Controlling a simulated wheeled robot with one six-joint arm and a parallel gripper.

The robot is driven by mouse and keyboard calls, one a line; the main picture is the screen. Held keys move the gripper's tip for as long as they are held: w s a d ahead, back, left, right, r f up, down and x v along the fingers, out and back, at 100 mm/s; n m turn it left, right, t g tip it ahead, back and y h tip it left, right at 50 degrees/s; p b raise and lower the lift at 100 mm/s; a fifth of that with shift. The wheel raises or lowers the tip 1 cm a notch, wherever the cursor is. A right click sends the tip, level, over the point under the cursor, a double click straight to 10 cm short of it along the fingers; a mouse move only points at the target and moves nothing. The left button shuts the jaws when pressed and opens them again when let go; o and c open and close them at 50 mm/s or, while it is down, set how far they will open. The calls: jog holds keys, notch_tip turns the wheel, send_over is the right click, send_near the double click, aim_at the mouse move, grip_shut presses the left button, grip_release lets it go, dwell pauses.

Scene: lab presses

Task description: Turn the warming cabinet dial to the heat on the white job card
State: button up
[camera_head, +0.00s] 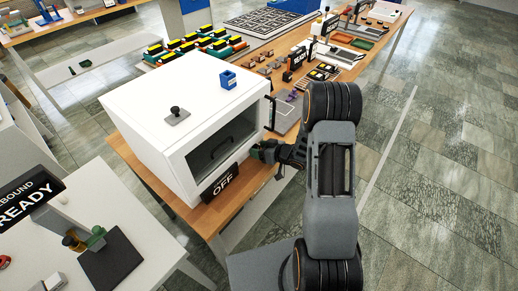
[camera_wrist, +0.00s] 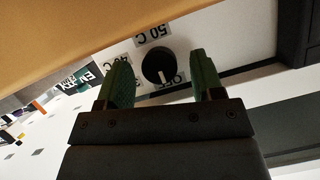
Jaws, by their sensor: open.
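The warming cabinet (camera_head: 150,120) is a white box with a dark front window, standing on a wooden bench. In the wrist view the round black dial (camera_wrist: 157,66) has a white pointer mark facing the OFF label (camera_wrist: 178,79). Labels for 50 C (camera_wrist: 153,33) and 40 C (camera_wrist: 118,62) sit around it. My gripper (camera_wrist: 160,58) is open, with one green finger on each side of the dial in the picture. I cannot tell whether they touch it. In the head view, my gripper (camera_head: 262,152) is at the cabinet's front. I cannot make out the white job card.
Open tiled floor (camera_head: 440,190) lies at right.

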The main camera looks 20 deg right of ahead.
jog(key=shift+w+a, duration=0.1)
jog(key=shift+w, duration=0.05)
jog(key=c, duration=0.9)
jog(key=shift+r+m+p, duration=0.1)
jog(key=shift+m+p, duration=0.4)
jog(key=shift+p, duration=0.2)
jog(key=shift+f+m+g+y+p, duration=0.2)
jog(key=shift+m+g+y+p, duration=0.25)
jog(key=shift+m+y, duration=0.55)
jog(key=o, duration=0.9)
jog(key=shift+d, duration=0.2)
